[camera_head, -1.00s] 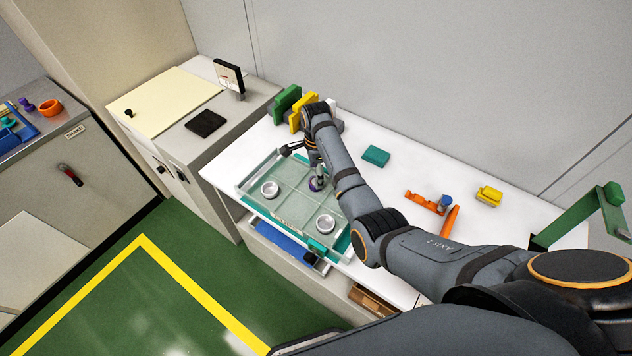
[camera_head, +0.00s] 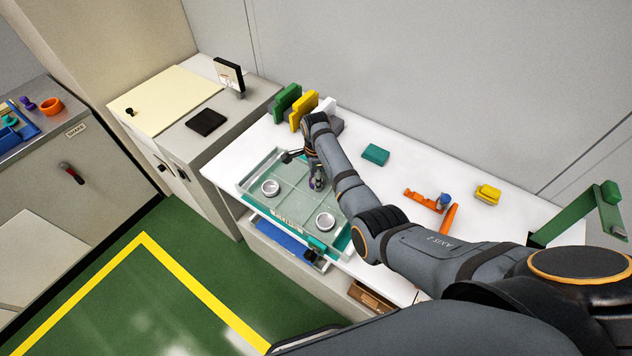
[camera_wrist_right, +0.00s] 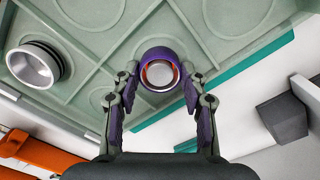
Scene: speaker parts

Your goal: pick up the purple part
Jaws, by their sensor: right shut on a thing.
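The purple part (camera_wrist_right: 160,54) is a round purple ring with an orange inner band and a pale centre. In the right wrist view it sits between the fingertips of my right gripper (camera_wrist_right: 160,80), which is shut on it. The light green tray (camera_wrist_right: 100,105) lies behind it; I cannot tell whether the part touches the tray. In the head view my right gripper (camera_head: 318,181) is over the right part of the tray (camera_head: 262,173) and mostly hides the purple part. My left gripper is not in view.
Two white cups (camera_head: 270,187) and (camera_head: 324,221) stand in the tray. Green (camera_head: 286,100) and yellow (camera_head: 304,108) blocks stand behind it. A teal block (camera_head: 375,154), orange parts (camera_head: 425,200) and a yellow block (camera_head: 488,193) lie to the right on the white table.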

